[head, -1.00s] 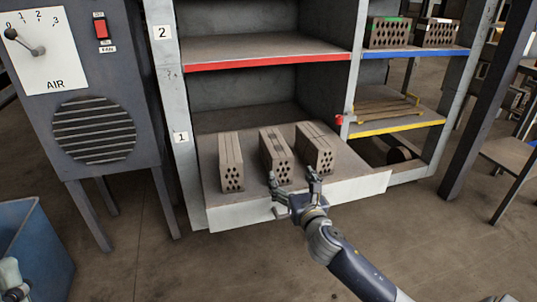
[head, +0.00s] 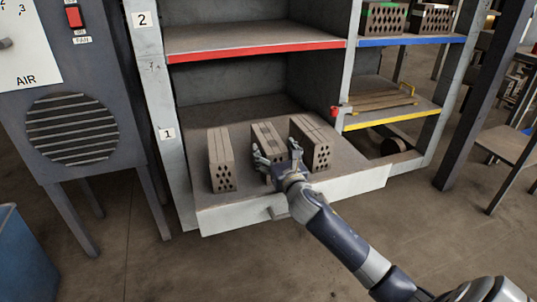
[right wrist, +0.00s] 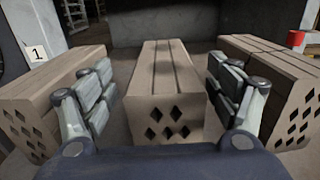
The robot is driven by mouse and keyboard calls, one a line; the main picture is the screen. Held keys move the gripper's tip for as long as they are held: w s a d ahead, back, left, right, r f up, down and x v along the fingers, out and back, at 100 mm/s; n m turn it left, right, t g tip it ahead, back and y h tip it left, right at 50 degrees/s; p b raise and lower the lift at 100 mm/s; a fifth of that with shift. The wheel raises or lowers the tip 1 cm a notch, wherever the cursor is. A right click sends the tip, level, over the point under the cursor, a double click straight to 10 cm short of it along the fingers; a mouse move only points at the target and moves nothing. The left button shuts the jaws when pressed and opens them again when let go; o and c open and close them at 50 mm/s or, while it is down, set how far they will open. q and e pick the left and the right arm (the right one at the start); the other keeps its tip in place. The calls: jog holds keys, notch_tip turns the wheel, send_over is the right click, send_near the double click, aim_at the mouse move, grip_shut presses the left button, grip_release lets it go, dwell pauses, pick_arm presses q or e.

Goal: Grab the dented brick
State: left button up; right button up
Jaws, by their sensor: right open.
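Three brown hollow bricks lie side by side on the drawer-like bottom shelf (head: 240,212): a left brick (head: 222,165), a middle brick (head: 267,135) and a right brick (head: 316,145). I cannot clearly make out a dent on any of them. My right gripper (head: 278,157) is open at the near end of the middle brick. In the right wrist view the middle brick (right wrist: 165,85) lies between the spread fingers, with visible gaps to both. The left brick (right wrist: 40,112) and right brick (right wrist: 295,95) stand just outside the fingers. My left gripper is not in view.
A red-edged shelf (head: 255,45) is above the bricks. More bricks (head: 384,18) stand on a blue-edged shelf at the right. A grey air unit (head: 70,110) and a blue bin (head: 20,255) are at the left. The floor in front is clear.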

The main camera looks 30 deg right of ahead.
aim_at(271, 141)
jog(key=b+x, duration=0.1)
jog(key=x, duration=0.2)
jog(key=shift+w+d+f+b, duration=0.1)
jog(key=shift+w+d+b, duration=0.15)
jog(key=shift+d+b, duration=0.1)
jog(key=shift+w+d, duration=0.1)
jog(key=shift+w, duration=0.4)
grip_shut()
jog(key=shift+r, duration=0.4)
